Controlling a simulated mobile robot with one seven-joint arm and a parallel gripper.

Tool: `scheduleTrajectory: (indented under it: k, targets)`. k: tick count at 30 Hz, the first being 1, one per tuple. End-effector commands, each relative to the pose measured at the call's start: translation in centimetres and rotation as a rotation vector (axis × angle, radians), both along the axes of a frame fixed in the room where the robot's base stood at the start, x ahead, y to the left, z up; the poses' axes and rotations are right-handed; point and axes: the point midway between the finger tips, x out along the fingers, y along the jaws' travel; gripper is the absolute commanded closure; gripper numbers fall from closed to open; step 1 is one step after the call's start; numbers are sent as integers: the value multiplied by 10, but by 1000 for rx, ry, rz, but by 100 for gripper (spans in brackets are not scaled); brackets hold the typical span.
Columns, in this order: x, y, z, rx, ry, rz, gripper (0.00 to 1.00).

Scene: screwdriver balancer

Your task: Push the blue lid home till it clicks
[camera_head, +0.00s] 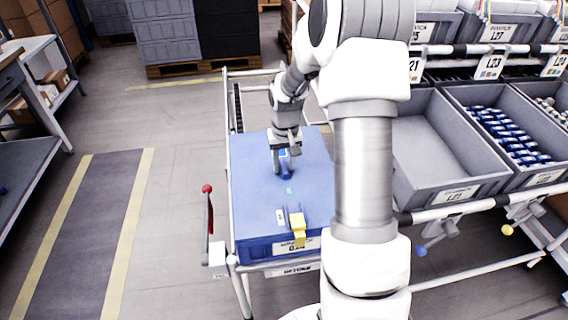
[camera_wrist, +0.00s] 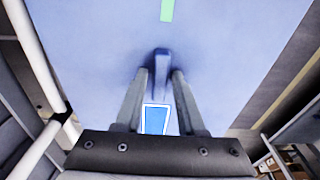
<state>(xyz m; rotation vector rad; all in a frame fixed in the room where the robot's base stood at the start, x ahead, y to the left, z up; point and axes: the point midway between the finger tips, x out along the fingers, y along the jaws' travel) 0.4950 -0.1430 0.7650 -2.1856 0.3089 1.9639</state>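The blue lid (camera_head: 258,185) lies flat on top of a blue box on a wheeled cart; it also fills most of the wrist view (camera_wrist: 95,50). A raised blue grip (camera_head: 287,173) stands near the middle of the lid. My gripper (camera_head: 286,167) points down at the lid. In the wrist view its two fingers (camera_wrist: 160,78) stand on either side of the blue grip (camera_wrist: 161,62), with a narrow gap showing on each side. A yellow latch (camera_head: 298,229) sits at the near edge of the lid. I cannot see whether the lid's far edge is seated.
A red-knobbed lever (camera_head: 207,189) stands left of the cart. Grey bins, one empty (camera_head: 440,140) and one with blue-and-white items (camera_head: 508,137), stand on a rack at right. Floor at left is clear between the cart and a grey bench (camera_head: 28,175).

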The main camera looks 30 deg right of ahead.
Motion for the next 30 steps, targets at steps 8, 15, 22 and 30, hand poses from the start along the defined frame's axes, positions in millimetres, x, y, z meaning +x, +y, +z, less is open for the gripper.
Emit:
scheduleTrajectory:
  k: [8, 15, 22, 30]
  targets:
    - [0, 0, 0, 0, 0, 1, 43]
    - [-1, 0, 11, -1, -2, 1, 43]
    - [-5, 1, 60, -2, -5, 0, 43]
    - [-12, 4, 126, -2, -4, 1, 43]
